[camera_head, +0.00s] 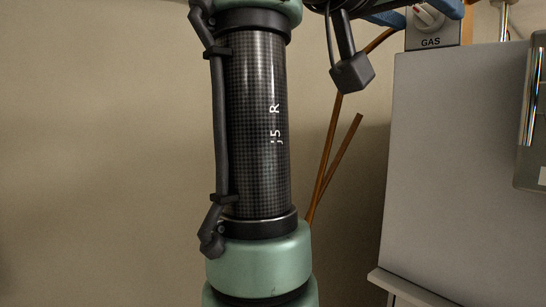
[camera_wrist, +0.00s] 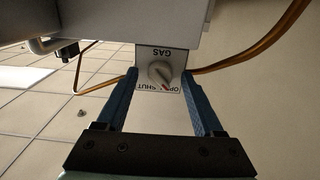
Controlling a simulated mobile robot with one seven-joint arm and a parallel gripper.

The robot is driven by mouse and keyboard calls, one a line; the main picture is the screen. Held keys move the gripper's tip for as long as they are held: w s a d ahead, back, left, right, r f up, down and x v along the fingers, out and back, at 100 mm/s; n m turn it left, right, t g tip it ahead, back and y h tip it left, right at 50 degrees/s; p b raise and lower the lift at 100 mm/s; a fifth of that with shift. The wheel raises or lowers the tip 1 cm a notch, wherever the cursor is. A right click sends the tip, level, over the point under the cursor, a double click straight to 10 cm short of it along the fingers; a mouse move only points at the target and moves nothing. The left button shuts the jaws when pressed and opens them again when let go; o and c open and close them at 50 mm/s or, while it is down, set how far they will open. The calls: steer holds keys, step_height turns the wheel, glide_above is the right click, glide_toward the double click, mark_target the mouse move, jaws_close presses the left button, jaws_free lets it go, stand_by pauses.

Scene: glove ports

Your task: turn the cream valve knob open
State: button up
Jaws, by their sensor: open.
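My gripper (camera_wrist: 159,76) is open, with one blue finger on each side of the knob. Gaps show between the fingers and the knob. In the head view the knob (camera_head: 428,17) is at the top right above the GAS label, cut by the frame's top edge, with blue finger parts beside it.
A copper pipe (camera_wrist: 245,64) runs beside the valve; it also shows behind my arm in the head view (camera_head: 322,180). A large grey panel (camera_head: 460,170) stands below and right of the valve. A grey box edge (camera_wrist: 100,27) crosses the top of the wrist view.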

steer(key=b+v, duration=0.8)
steer(key=v, duration=0.5)
steer(key=w+a+f+n+t+y+b, duration=0.25)
steer(key=w+f+t, duration=0.2)
steer(key=f, duration=0.25)
steer(key=w+a+f+n+t+y+b, duration=0.1)
steer(key=w+f+n+t+y+b, duration=0.15)
steer(key=w+f+n+t, duration=0.35)
steer(key=s+a+f+n+t+y+b, duration=0.1)
steer(key=s+f+t+y, duration=0.4)
steer(key=s+f, duration=0.6)
steer(key=shift+s+a+f+y+b, duration=0.3)
steer(key=shift+a+f+y+b, duration=0.3)
steer(key=shift+y+b, duration=0.8)
steer(key=shift+n, duration=0.25)
steer(key=shift+s+f+t+y+b, duration=0.25)
steer(key=shift+s+f+y, duration=0.15)
steer(key=shift+s, duration=0.45)
steer(key=shift+s+f+t+y+b, duration=0.2)
steer(key=shift+s+f+y, duration=0.15)
steer(key=shift+s, duration=0.5)
